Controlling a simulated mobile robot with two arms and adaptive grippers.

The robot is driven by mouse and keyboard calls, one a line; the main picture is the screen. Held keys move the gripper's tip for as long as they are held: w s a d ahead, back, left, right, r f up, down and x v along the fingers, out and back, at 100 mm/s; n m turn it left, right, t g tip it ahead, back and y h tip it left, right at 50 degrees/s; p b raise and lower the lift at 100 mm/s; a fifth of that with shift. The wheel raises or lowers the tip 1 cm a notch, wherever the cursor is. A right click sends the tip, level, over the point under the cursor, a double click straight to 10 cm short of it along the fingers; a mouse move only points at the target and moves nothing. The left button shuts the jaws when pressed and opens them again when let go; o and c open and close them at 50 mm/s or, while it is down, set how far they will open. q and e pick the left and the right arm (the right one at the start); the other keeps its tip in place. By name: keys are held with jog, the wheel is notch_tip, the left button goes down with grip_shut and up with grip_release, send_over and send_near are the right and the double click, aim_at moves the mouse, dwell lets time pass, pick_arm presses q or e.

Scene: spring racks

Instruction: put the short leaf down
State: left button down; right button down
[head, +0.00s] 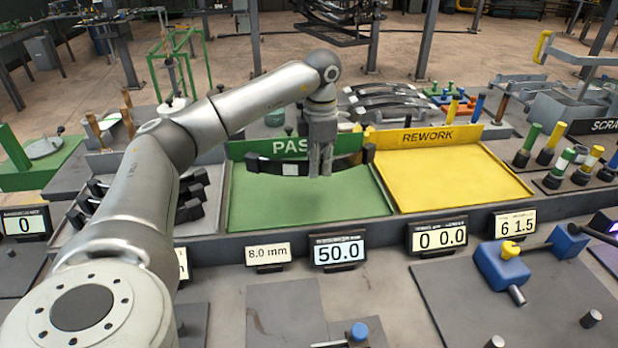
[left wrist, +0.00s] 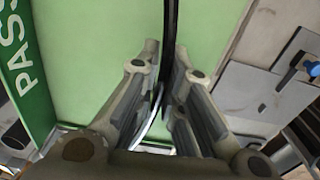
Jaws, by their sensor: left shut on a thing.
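The short leaf (head: 275,165) is a dark curved strip with blocky ends. My left gripper (head: 320,172) is shut on it near its middle and holds it over the green PASS tray (head: 300,213). In the left wrist view the leaf (left wrist: 167,45) runs edge-on between the fingers of the left gripper (left wrist: 162,95), with green tray floor beneath. I cannot tell how far it is above the tray floor. The tray shows nothing else in it. My right gripper is in neither view.
A yellow REWORK tray (head: 452,180) stands right of the green one, empty. More dark leaves lie in a rack (head: 195,195) at left and in a stack (head: 385,100) behind. Display boxes, one reading 50.0 (head: 338,251), line the front. Coloured-handled gauges (head: 550,143) stand at right.

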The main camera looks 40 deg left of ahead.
aim_at(309, 191)
pick_arm(q)
jog(key=shift+a+f, duration=1.15)
jog(key=shift+f, duration=0.1)
jog(key=f+p, duration=0.1)
jog(key=f, duration=0.1)
jog(key=shift+s+a+f+p, duration=0.1)
jog(key=shift+a+f+p, duration=0.2)
jog(key=shift+f+p, duration=0.1)
jog(key=shift+f, duration=0.5)
jog(key=c, duration=1.6)
grip_release()
jog(key=shift+f, duration=0.1)
jog(key=shift+c, duration=0.2)
jog(key=shift+o, duration=0.5)
jog(key=shift+d, duration=0.1)
